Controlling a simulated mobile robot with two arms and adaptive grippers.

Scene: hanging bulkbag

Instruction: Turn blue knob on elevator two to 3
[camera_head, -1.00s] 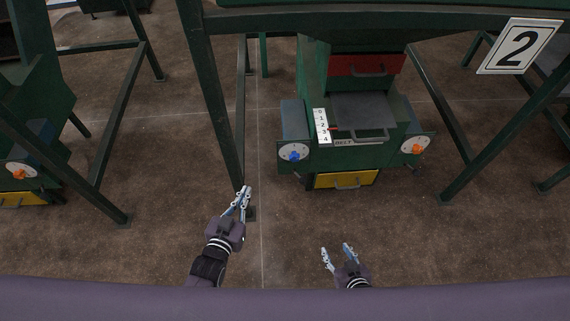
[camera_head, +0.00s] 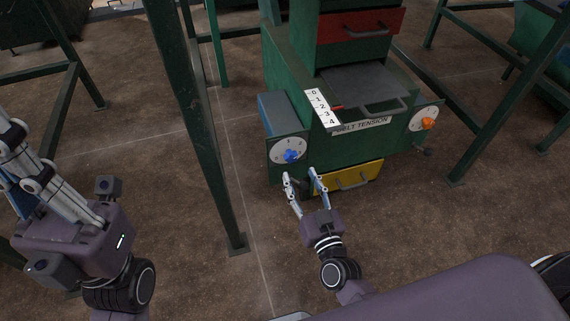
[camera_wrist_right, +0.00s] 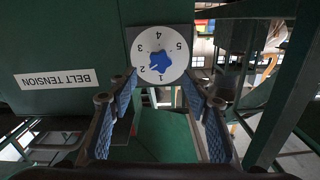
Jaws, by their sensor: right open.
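The blue knob (camera_head: 291,156) sits on a white round dial (camera_head: 277,152) at the left front of the green elevator machine. In the right wrist view the blue knob (camera_wrist_right: 160,62) is star-shaped, and the numbered dial (camera_wrist_right: 172,40) appears upside down. Its light mark seems to face the 2, but is small. My right gripper (camera_head: 304,177) is open and empty, just below and in front of the knob, apart from it. In the wrist view its fingers (camera_wrist_right: 164,92) straddle the space before the dial. My left gripper (camera_head: 12,165) is at the left edge, partly cut off.
An orange knob (camera_head: 428,124) is on the machine's right side. A yellow drawer (camera_head: 347,178) and a red drawer (camera_head: 360,26) have handles. A green frame post (camera_head: 190,120) stands left of the machine, between my arms. Brown floor is open in front.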

